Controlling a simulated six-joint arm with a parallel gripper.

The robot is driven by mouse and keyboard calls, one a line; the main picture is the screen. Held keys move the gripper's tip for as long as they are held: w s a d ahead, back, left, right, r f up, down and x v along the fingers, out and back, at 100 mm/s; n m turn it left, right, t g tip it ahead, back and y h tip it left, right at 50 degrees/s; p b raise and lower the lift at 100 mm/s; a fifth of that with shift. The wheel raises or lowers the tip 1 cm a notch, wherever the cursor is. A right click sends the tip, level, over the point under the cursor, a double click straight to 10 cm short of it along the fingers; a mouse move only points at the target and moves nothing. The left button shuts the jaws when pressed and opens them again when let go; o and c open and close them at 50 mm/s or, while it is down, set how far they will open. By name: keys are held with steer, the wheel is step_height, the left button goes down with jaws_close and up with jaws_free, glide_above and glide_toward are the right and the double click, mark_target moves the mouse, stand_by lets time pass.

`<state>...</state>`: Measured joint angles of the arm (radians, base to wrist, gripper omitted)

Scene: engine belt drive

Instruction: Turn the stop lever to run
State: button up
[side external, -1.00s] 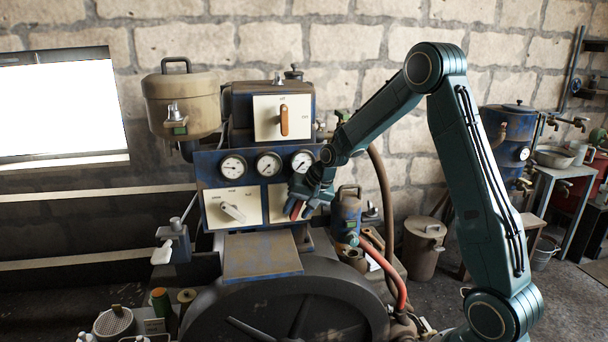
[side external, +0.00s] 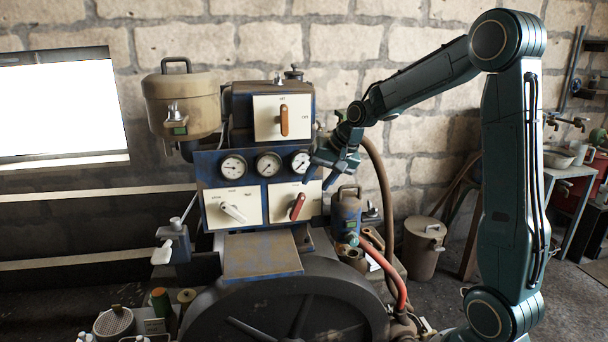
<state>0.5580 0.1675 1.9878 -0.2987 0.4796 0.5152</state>
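A red lever (side external: 297,206) is on the cream plate at the lower right of the blue panel (side external: 245,160). It is tilted, its upper end leaning right. A white lever (side external: 233,212) is on the plate to its left, slanting down to the right. An orange-brown lever (side external: 284,120) stands upright on the upper plate. The plate labels are too small to read, so which one is the stop lever cannot be read from them. My gripper (side external: 317,180) is above and right of the red lever, apart from it. Its fingers are spread, with nothing between them.
Three round gauges (side external: 268,165) sit in a row above the lower plates. A blue canister (side external: 346,212) and a red hose (side external: 385,272) are right of the panel. A large dark flywheel (side external: 215,310) is in front. A tan tank (side external: 180,95) is at upper left.

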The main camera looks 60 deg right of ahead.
mark_target(298, 209)
steer(key=shift+s+r, duration=0.35)
steer(key=shift+r, duration=0.15)
steer(key=shift+a+f, duration=0.1)
steer(key=shift+a, duration=0.05)
steer(key=shift+s+a+f+m+t+h, duration=0.15)
steer(key=shift+s+a+f+t+h, duration=0.3)
steer(key=shift+a+h, duration=0.2)
steer(key=shift+s+a+f+m+t+h, duration=0.2)
steer(key=shift+s+a+f+t+h, duration=0.15)
steer(key=shift+a+t+h, duration=0.2)
steer(key=shift+s+a+f+m+t+h, duration=0.15)
steer(key=shift+s+a+f+t+h, duration=0.25)
steer(key=shift+a+h, duration=0.3)
steer(key=shift+w+f, duration=0.15)
steer(key=shift+f, duration=0.05)
steer(key=shift+x, duration=6.75)
steer(key=shift+d, duration=0.1)
steer(key=shift+c, duration=0.2)
